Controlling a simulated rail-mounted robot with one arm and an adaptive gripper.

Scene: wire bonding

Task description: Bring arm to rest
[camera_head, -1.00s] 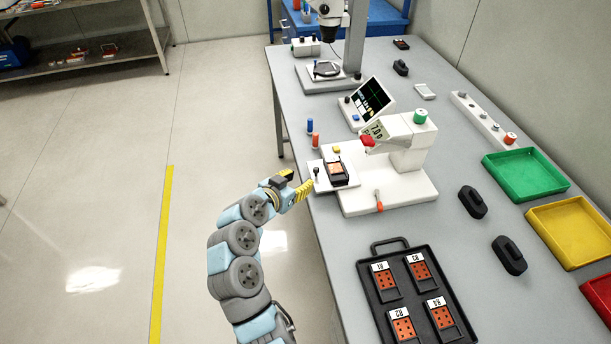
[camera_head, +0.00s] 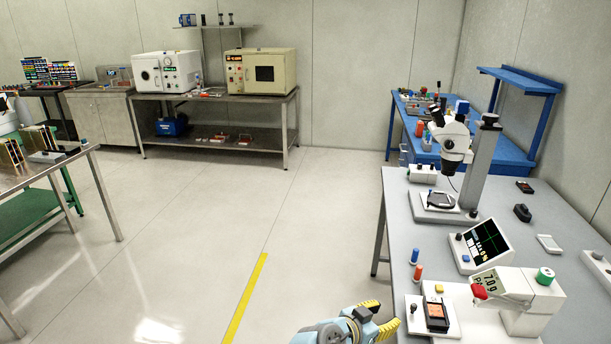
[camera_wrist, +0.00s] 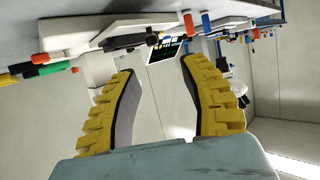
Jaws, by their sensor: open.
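My gripper (camera_head: 378,318) shows at the bottom edge of the head view, left of the grey bench (camera_head: 398,228). In the wrist view its two yellow ribbed fingers (camera_wrist: 160,100) stand apart with nothing between them. The white wire bonder (camera_head: 530,300) stands on the bench to the right of the gripper. A dark part with an orange face (camera_head: 436,316) sits on the bonder's stage, apart from the fingers. Most of my arm is below the head view's edge.
The bench edge lies just right of my gripper. A blue peg (camera_head: 415,256) and an orange peg (camera_head: 418,273) stand near that edge. A microscope (camera_head: 455,150) and a tilted screen (camera_head: 485,243) stand farther back. The floor (camera_head: 200,220) to the left is clear.

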